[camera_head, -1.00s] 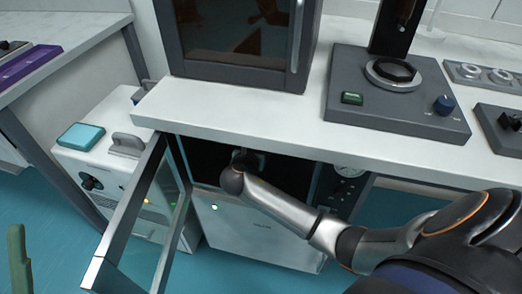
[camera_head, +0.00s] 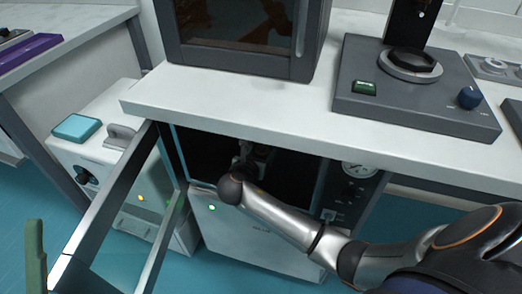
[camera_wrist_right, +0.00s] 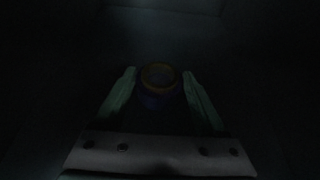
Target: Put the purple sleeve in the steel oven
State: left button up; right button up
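The steel oven (camera_head: 250,238) stands under the bench, with its glass door (camera_head: 110,205) swung open to the left. My right arm reaches into its dark chamber; the right gripper is mostly hidden in the head view. In the dim right wrist view, the purple sleeve (camera_wrist_right: 158,100) with an orange-yellow rim appears upright inside the chamber. The right gripper's green fingers (camera_wrist_right: 159,82) are spread either side of the sleeve, with small dark gaps showing. A green finger of my left gripper (camera_head: 35,258) shows at the lower left; its opening cannot be judged.
The white bench top (camera_head: 240,105) overhangs the chamber closely above my right arm. A dark-windowed cabinet (camera_head: 245,58) and a grey instrument (camera_head: 415,98) stand on it. A white box (camera_head: 85,160) with a teal pad stands left of the oven. A gauge (camera_head: 358,169) is at right.

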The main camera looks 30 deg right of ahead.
jog(key=o, duration=0.4)
jog(key=shift+s+r, duration=0.1)
jog(key=shift+r, duration=0.2)
jog(key=p+v, duration=0.4)
jog(key=v, duration=0.7)
pick_arm(q)
jog(key=shift+m, duration=0.4)
jog(key=shift+s+a+r, duration=0.1)
jog(key=shift+a+r, duration=0.05)
jog(key=shift+r, duration=1.05)
jog(key=shift+a+r, duration=0.1)
jog(key=shift+r, duration=1.05)
pick_arm(e)
jog(key=shift+s+a+r, duration=0.1)
jog(key=shift+s+a, duration=0.15)
jog(key=shift+a, duration=0.1)
pick_arm(q)
jog(key=shift+r+p, duration=0.1)
jog(key=shift+p, duration=0.2)
